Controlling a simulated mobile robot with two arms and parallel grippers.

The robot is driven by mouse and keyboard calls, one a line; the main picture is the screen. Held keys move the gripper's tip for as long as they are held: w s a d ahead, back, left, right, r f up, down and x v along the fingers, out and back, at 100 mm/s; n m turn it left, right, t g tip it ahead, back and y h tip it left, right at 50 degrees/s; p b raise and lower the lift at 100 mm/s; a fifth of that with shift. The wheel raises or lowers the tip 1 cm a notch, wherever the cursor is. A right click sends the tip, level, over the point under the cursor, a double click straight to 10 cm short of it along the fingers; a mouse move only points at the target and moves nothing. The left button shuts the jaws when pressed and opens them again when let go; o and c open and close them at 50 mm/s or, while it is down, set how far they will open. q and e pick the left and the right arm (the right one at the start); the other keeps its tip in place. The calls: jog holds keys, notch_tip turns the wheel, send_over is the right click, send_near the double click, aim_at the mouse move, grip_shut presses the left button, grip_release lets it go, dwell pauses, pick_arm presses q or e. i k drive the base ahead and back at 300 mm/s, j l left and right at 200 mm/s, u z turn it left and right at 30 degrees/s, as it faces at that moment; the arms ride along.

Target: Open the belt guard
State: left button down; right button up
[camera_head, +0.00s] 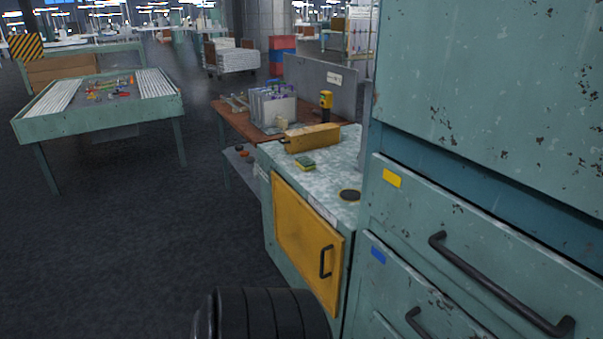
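A yellow panel (303,240) is on the front of a green cabinet, with a black upright handle (326,261) near its right edge. It looks closed, flush with the cabinet front. A long yellow box-shaped cover (312,137) lies on the cabinet's worn top, with a small dark part at its left end. No label shows which of these yellow parts is the belt guard. Neither of my grippers is in view. A dark ribbed part at the bottom edge, probably of my arm, stands in front of the cabinet's lower area.
A tall green drawer unit (480,110) with black handles fills the right side, close by. A green and yellow sponge (305,164) lies on the cabinet top. A brown bench (238,118) stands behind, a green table (109,98) at left. The dark floor between is clear.

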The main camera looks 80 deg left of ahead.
aim_at(319, 231)
jog(key=u, duration=2.5)
